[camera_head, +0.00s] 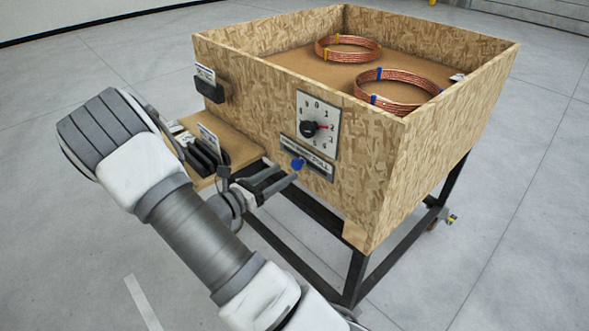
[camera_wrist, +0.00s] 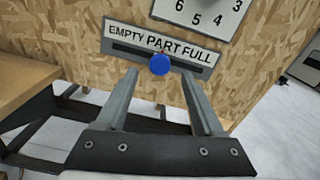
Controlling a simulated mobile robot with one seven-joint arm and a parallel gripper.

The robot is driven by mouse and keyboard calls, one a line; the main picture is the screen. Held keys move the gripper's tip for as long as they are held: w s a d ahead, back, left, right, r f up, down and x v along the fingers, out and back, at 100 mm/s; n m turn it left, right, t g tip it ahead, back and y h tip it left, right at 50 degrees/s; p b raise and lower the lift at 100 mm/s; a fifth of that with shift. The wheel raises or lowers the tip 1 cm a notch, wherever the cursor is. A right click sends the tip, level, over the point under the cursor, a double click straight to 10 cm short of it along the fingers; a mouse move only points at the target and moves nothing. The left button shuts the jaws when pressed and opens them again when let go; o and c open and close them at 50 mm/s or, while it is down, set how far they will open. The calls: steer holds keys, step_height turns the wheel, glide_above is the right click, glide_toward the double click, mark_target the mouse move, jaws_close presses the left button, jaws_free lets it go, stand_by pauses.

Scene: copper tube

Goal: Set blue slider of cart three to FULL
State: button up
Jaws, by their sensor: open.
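The blue slider (camera_head: 297,164) is a round knob on a grey plate (camera_head: 316,164) on the cart's chipboard (camera_head: 380,150) front wall. In the wrist view the blue slider (camera_wrist: 160,65) sits near the middle of the slot, below the word PART. The plate (camera_wrist: 120,33) reads EMPTY, PART, FULL from left to right. My gripper (camera_head: 283,180) is open and points at the plate. In the wrist view the fingers of my gripper (camera_wrist: 160,82) lie left and right of the knob, with gaps; whether they reach its depth is unclear.
A numbered dial (camera_head: 318,126) with a black and red pointer is just above the plate. Two copper coils (camera_head: 348,48) (camera_head: 398,90) lie in the cart box. A side shelf (camera_head: 222,145) with dark holders is left of my gripper. A card holder (camera_head: 208,85) hangs on the front wall.

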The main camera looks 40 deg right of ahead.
mark_target(294, 167)
steer(key=d, duration=0.5)
steer(key=shift+w+d+b, duration=0.15)
steer(key=shift+w+b, duration=0.05)
steer(key=shift+b, duration=0.15)
jaws_close()
stand_by(1.1)
